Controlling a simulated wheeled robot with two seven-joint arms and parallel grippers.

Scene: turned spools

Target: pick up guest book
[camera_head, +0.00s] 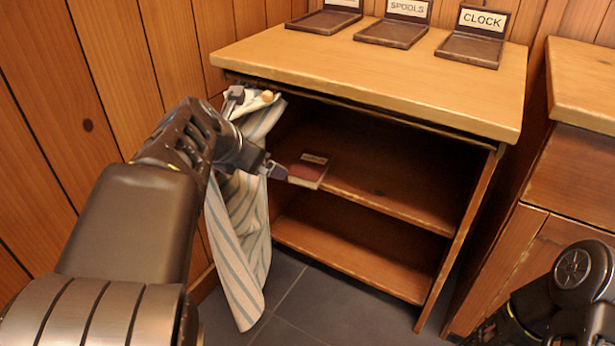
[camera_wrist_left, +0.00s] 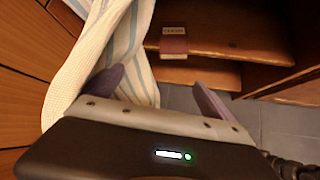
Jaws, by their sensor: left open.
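The guest book (camera_head: 307,172) is a small dark red book with a pale label, lying on the middle shelf (camera_head: 390,199) near its front left edge. It also shows in the left wrist view (camera_wrist_left: 173,45), beyond the fingers and roughly between them. My left gripper (camera_head: 275,172) is just left of the book, in front of the shelf. In the left wrist view its fingers (camera_wrist_left: 158,90) are spread with no object held. Whether a fingertip touches the book I cannot tell. My right arm shows at the lower right, but its gripper is out of view.
A striped curtain (camera_head: 240,230) hangs bunched at the cabinet's left side, beside and behind my left gripper. It lies close to the left finger. The cabinet top (camera_head: 370,70) overhangs the shelves. Labelled trays (camera_head: 470,48) stand on top. The rest of the shelves looks empty.

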